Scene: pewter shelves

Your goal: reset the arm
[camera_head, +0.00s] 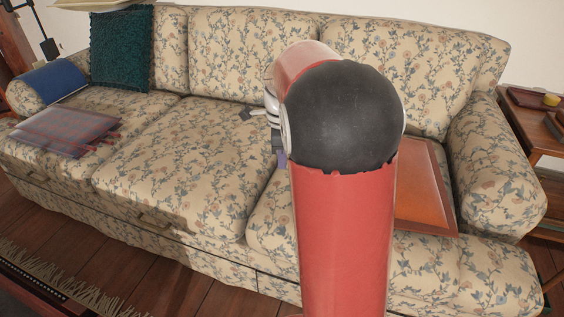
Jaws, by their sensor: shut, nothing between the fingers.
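My red arm with a round black joint rises in the middle of the view and hides part of the sofa. My gripper (246,114) shows only in part, as small grey and white pieces at the left of the arm, in front of the sofa back. The arm hides the rest of it. It is shut, and I see nothing held in it.
A floral sofa (190,145) fills the view. On it are a dark green cushion (121,47), a blue item (53,81), a plaid item (68,131) and an orange-brown panel (419,190). A wooden side table (525,130) stands right. The middle seat looks clear.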

